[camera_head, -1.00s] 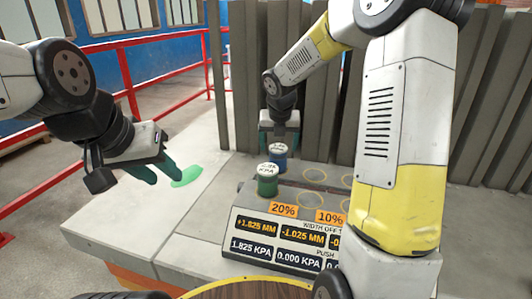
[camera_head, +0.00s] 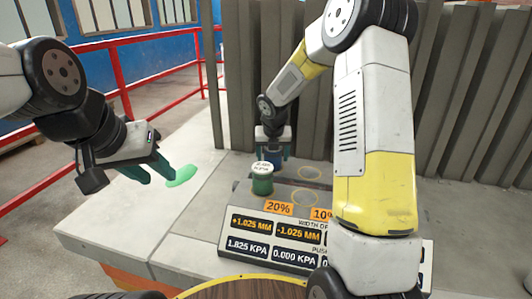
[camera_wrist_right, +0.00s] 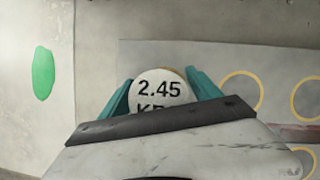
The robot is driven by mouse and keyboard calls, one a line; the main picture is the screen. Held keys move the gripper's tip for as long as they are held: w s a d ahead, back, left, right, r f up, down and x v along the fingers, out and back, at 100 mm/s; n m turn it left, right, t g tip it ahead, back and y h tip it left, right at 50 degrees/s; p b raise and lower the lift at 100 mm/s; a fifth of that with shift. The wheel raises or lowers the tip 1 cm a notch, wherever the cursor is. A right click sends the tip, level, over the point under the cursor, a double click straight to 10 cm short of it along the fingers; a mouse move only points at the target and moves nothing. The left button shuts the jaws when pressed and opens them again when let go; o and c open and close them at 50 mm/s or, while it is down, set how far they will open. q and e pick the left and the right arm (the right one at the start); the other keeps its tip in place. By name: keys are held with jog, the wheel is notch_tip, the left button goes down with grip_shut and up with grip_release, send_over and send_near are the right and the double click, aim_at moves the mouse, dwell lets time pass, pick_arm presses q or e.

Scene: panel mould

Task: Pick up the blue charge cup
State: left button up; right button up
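The blue charge cup (camera_head: 274,154) stands on the grey panel behind the green cup and is mostly hidden by my right gripper and the green cup. Its white lid, marked 2.45, shows in the right wrist view (camera_wrist_right: 158,90). My right gripper (camera_head: 273,158) is lowered over it, with one teal finger on either side of it. The fingers look open, close beside the cup; I cannot tell whether they touch it. My left gripper (camera_head: 158,175) is open and empty above the pale slab, at the left.
A green cup (camera_head: 262,184) with a white lid stands just in front of the blue one. Yellow rings (camera_head: 305,197) mark the panel to its right. A display board (camera_head: 275,238) stands in front. A green patch (camera_head: 181,176) lies on the slab. Grey upright ribs (camera_head: 240,80) stand behind.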

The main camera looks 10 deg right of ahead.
grip_shut()
jog(key=shift+r, duration=0.1)
